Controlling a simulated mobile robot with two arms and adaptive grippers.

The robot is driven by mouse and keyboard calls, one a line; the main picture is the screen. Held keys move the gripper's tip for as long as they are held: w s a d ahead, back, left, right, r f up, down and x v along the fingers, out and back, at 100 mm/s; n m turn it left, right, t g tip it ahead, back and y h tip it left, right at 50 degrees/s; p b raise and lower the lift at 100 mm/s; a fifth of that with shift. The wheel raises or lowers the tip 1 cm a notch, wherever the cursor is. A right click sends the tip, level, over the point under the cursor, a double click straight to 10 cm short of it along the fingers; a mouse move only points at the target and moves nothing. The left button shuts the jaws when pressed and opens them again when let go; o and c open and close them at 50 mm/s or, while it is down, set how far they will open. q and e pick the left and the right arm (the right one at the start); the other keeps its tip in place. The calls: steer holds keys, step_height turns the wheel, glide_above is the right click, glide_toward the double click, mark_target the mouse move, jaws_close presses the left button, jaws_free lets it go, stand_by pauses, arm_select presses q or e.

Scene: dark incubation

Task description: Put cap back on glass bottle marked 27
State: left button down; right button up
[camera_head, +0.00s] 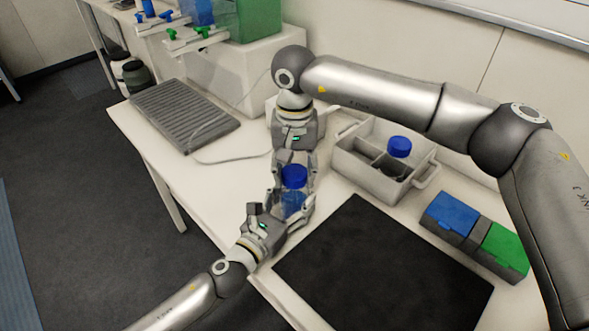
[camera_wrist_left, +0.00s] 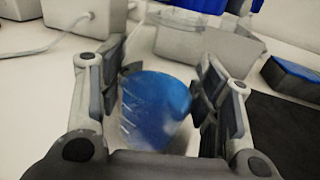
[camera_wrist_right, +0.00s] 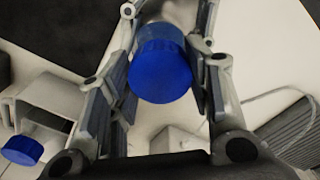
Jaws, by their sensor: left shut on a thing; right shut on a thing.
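A clear glass bottle (camera_head: 291,203) with blue showing in it stands upright between the fingers of my left gripper (camera_head: 285,209), which is shut on it. It also fills the middle of the left wrist view (camera_wrist_left: 155,108). No number is readable on it. A blue cap (camera_head: 294,176) is at the bottle's top, in line with it. My right gripper (camera_head: 294,168) is shut on this cap from the far side. The cap also shows between the fingers in the right wrist view (camera_wrist_right: 160,75). I cannot tell whether it is fully seated or only resting on the neck.
A grey caddy (camera_head: 349,168) to the right holds another blue-capped bottle (camera_head: 399,147). A dark mat (camera_head: 385,270) lies in front, with a blue box (camera_head: 451,214) and a green box (camera_head: 504,247) beside it. A grey ribbed pad (camera_head: 184,112) and a cable lie at left.

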steer(key=m, duration=0.3)
steer(key=shift+m, duration=0.4)
steer(key=m, duration=2)
steer(key=shift+f+m, duration=0.1)
steer(key=shift+m, duration=0.2)
steer(key=m, duration=1.3)
steer(key=o, duration=1.2)
